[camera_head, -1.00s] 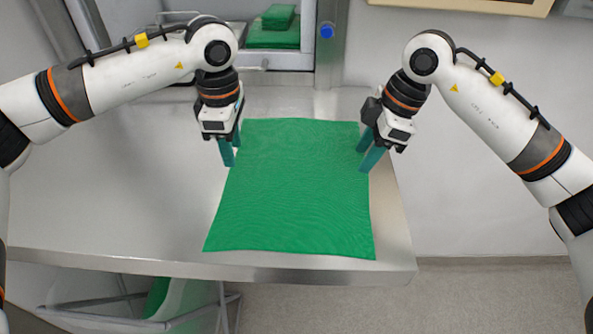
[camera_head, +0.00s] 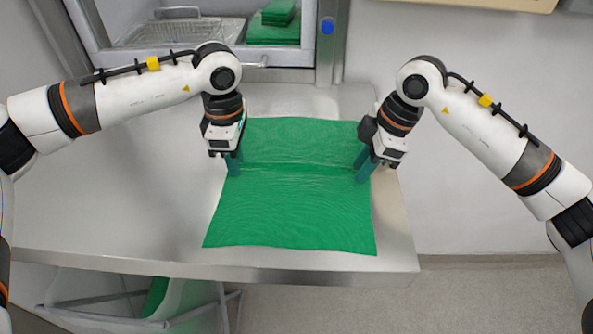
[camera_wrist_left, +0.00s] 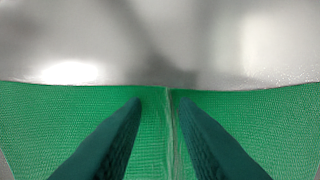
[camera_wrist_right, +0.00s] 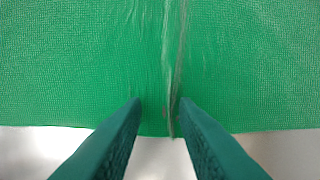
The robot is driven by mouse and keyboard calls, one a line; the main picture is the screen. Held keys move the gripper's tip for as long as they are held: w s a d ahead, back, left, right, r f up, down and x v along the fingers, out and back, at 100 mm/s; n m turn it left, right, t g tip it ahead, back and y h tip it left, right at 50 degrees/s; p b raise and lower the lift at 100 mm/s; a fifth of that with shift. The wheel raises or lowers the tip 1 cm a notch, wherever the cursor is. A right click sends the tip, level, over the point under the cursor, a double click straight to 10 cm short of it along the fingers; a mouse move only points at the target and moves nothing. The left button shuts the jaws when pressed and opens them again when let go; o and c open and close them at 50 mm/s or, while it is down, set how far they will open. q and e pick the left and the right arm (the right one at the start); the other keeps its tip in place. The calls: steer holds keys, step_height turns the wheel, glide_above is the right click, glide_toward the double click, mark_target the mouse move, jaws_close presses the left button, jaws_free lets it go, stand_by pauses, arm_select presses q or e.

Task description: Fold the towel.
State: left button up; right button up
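A green towel (camera_head: 290,215) lies spread on the metal table, with a narrow raised ridge running across it between my two grippers. My left gripper (camera_head: 234,170) points down at the towel's left edge; in the left wrist view its fingers (camera_wrist_left: 161,102) stand apart on either side of the ridge. My right gripper (camera_head: 364,172) is at the towel's right edge, and in the right wrist view its fingers (camera_wrist_right: 163,102) also straddle the ridge with a gap between them. Neither gripper visibly presses the cloth between its fingertips.
The metal table (camera_head: 110,215) is bare left of the towel, with a narrow strip free at right. Behind it, an open cabinet holds a wire basket (camera_head: 180,32) and stacked green towels (camera_head: 273,30). A frame with green cloth (camera_head: 155,297) stands below the front edge.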

arm_select(q)
jaws_close()
arm_select(e)
jaws_close()
